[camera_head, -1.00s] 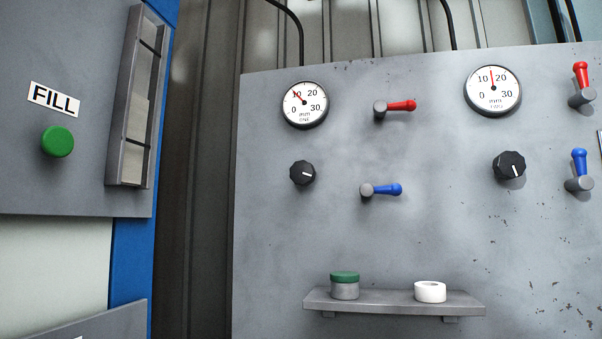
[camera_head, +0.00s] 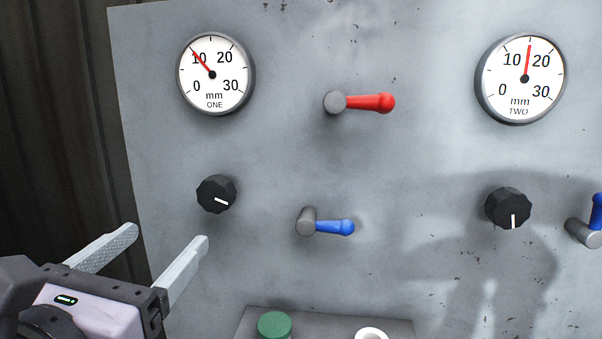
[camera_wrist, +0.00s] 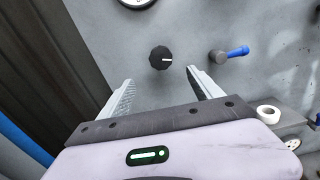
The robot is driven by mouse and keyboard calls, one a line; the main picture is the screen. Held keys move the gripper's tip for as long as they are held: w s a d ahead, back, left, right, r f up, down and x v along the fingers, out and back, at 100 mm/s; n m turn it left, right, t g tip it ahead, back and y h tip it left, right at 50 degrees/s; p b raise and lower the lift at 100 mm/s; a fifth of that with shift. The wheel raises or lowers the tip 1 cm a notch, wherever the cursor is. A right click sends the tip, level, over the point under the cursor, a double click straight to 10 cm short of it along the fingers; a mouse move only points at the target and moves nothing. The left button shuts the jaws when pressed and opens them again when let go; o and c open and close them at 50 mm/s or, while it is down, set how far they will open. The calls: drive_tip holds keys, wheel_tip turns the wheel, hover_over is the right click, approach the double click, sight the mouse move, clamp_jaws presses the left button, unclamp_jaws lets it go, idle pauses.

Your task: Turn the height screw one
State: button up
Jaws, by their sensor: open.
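The height screw one is a black faceted knob (camera_head: 216,194) with a white pointer line aimed right and slightly down. It sits below the gauge marked ONE (camera_head: 215,74), whose red needle points at about 10 mm. My gripper (camera_head: 170,236) is open and empty at the lower left, below and in front of the knob. In the wrist view the knob (camera_wrist: 161,58) lies ahead of and between the open fingers (camera_wrist: 160,88), apart from both. Part of the gauge (camera_wrist: 136,1) shows at the top of the wrist view.
A red lever (camera_head: 370,102) and a blue lever (camera_head: 334,227) stick out right of the knob. Gauge TWO (camera_head: 520,78) and a second black knob (camera_head: 508,208) are farther right. A shelf (camera_head: 340,322) below holds a green-lidded pot (camera_head: 274,325) and a white ring (camera_head: 371,334).

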sight(213, 197)
drive_tip(key=w, duration=0.5)
drive_tip(key=w+d, duration=0.1)
drive_tip(key=w, duration=1)
drive_tip(key=shift+w+d+f, duration=0.1)
drive_tip(key=shift+d+f, duration=0.05)
drive_tip(key=c, duration=1.4)
